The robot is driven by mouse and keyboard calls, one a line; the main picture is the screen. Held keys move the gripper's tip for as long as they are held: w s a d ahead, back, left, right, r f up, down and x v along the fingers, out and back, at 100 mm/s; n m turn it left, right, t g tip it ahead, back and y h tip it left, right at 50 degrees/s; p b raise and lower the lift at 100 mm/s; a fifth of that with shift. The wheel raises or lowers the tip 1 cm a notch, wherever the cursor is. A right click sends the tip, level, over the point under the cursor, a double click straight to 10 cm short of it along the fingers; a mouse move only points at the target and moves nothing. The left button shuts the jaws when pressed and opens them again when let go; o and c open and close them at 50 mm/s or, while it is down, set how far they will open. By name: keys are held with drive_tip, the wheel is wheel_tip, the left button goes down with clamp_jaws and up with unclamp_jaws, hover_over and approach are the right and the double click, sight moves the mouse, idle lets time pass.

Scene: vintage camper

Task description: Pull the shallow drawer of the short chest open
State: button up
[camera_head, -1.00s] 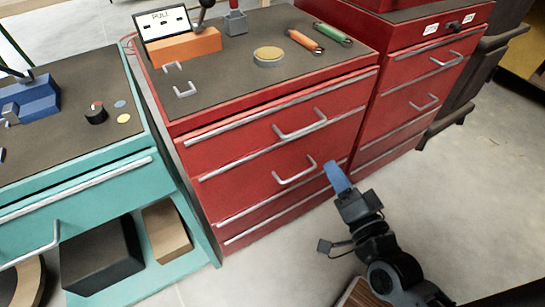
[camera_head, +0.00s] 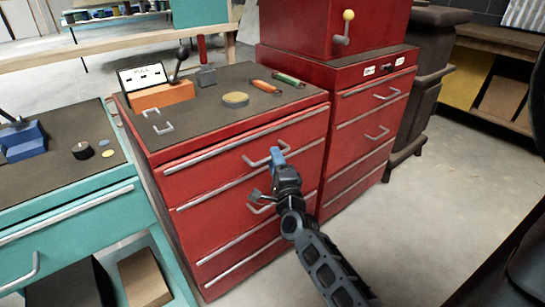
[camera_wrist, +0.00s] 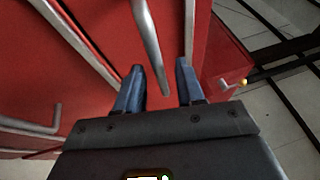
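The short red chest (camera_head: 225,190) stands in the middle of the head view, with its drawers looking closed. Its top drawer, which looks shallow, has a grey bar handle (camera_head: 254,161). My gripper (camera_head: 277,153) is at the right part of this handle, and its blue fingers hide some of it. In the wrist view, my gripper (camera_wrist: 158,70) has its fingers apart. A grey handle bar (camera_wrist: 149,40) runs down between the fingertips, with a gap to each finger. A second handle (camera_head: 258,205) lower on the chest is partly hidden by my arm.
A taller red chest (camera_head: 352,150) adjoins on the right. A teal bench (camera_head: 75,215) stands on the left. An orange block (camera_head: 162,95), a round tin (camera_head: 235,100) and screwdrivers lie on the short chest's top. The floor (camera_head: 420,220) at right is clear.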

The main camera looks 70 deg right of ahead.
drive_tip(key=shift+x, duration=1)
clamp_jaws()
drive_tip(key=shift+f, duration=0.1)
